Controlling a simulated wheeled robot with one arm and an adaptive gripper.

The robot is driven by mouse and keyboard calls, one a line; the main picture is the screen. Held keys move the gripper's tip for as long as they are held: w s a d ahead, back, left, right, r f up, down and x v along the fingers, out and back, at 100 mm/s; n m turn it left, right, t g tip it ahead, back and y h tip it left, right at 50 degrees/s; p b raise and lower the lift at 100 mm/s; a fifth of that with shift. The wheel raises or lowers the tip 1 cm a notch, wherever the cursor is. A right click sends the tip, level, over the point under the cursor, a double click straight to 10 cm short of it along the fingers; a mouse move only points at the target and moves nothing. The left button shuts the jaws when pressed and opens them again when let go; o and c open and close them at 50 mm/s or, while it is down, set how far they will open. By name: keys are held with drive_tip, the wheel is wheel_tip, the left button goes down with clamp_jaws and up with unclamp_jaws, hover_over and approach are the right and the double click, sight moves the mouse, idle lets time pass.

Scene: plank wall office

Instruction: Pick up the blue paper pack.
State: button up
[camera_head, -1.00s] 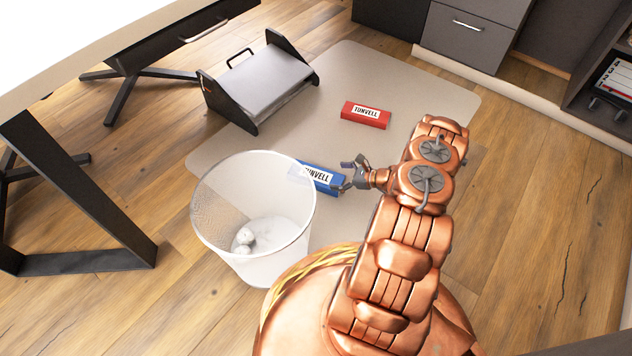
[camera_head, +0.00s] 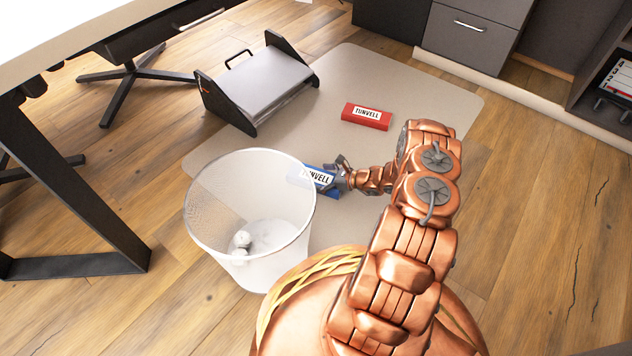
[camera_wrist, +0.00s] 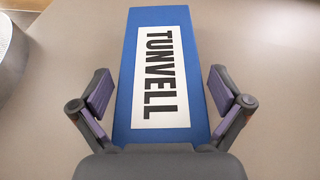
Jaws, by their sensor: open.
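The blue paper pack (camera_head: 323,181) lies flat on the pale floor mat, with a white label reading TUNVELL. My gripper (camera_wrist: 161,95) is open, with one finger on each side of the pack. Gaps of mat show between both fingers and the pack's sides. The near end of the pack is hidden under the gripper's body.
A mesh waste bin (camera_head: 215,228) with crumpled paper stands close left of the blue pack; its edge shows in the wrist view (camera_wrist: 10,55). A red pack (camera_head: 367,116) and a footrest (camera_head: 262,85) are farther back on the mat (camera_head: 420,95). A desk leg (camera_head: 75,190) stands left.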

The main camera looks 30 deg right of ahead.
drive_tip(key=c, duration=1.3)
